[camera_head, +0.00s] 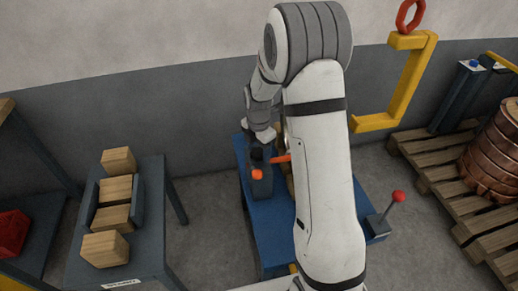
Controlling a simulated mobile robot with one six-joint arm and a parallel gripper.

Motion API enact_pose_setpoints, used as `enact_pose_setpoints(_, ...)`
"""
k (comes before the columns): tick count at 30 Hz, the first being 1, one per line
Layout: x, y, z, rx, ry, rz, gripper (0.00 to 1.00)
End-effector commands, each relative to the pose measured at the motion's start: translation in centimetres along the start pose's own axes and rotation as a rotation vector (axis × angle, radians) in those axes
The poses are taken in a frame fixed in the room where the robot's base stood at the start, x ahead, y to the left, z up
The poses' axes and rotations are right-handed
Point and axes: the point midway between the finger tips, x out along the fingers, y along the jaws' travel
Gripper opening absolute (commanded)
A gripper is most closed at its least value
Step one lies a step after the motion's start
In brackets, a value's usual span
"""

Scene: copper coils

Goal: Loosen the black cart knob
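A blue cart (262,228) stands in the middle, partly hidden behind my arm. A small black knob (257,154) shows on top of a dark block at the cart's back left. My gripper (262,138) points down right above the black knob. Its fingers are small and partly hidden, so I cannot tell whether they touch the knob or are open or shut. An orange ball (257,174) sits on the dark block just below the knob, and an orange bar (281,159) sticks out to the right, partly behind my arm.
A red-ball lever (398,196) stands at the cart's right. A dark table (146,262) with wooden blocks (118,161) is on the left. A yellow hook (403,97) hangs at upper right. Copper coils (494,160) rest on a pallet (436,172) at right. Floor shows between table and cart.

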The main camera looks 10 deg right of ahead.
Motion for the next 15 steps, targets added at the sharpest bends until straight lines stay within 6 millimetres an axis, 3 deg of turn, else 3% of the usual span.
enact_pose_setpoints(10, -0.1, 0.0, -0.1, 0.001, 0.001, -0.001, 0.69)
enact_pose_setpoints(15, -2.1, 0.0, 0.0, 0.001, 0.000, 0.001, 0.69)
